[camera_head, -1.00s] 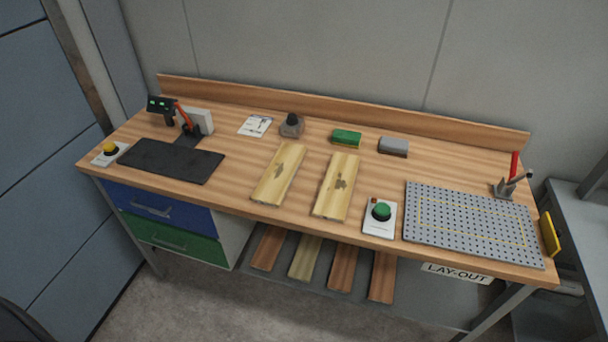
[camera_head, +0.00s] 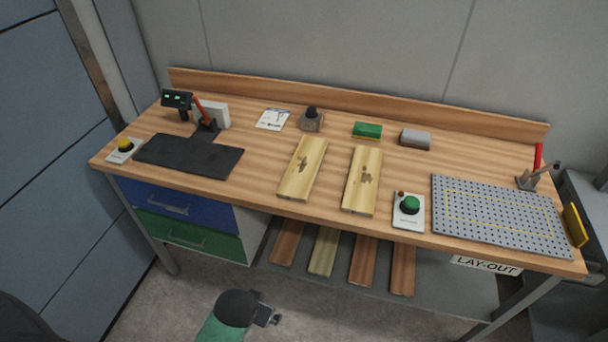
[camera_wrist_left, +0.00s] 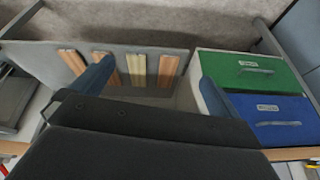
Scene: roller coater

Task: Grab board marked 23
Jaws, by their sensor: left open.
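Two pale yellow boards lie on the bench top, a left one (camera_head: 303,168) and a right one (camera_head: 362,181), each with a dark mark. Several more boards lie on the lower shelf: brown ones (camera_head: 287,243) (camera_head: 363,262) (camera_head: 403,265) and a pale one (camera_head: 323,251). These also show in the left wrist view, the pale one (camera_wrist_left: 137,70) among them. No number 23 can be read on any board. My left gripper (camera_head: 268,312) is in front of and below the bench, apart from the boards. Its open fingers (camera_wrist_left: 155,88) are empty. My right gripper is not in view.
The bench top (camera_head: 260,160) holds a black mat (camera_head: 188,156), a green-button box (camera_head: 408,211), a perforated plate (camera_head: 500,215), and green and grey blocks. Blue and green drawers (camera_head: 190,235) stand at the left of the lower shelf. The floor in front is clear.

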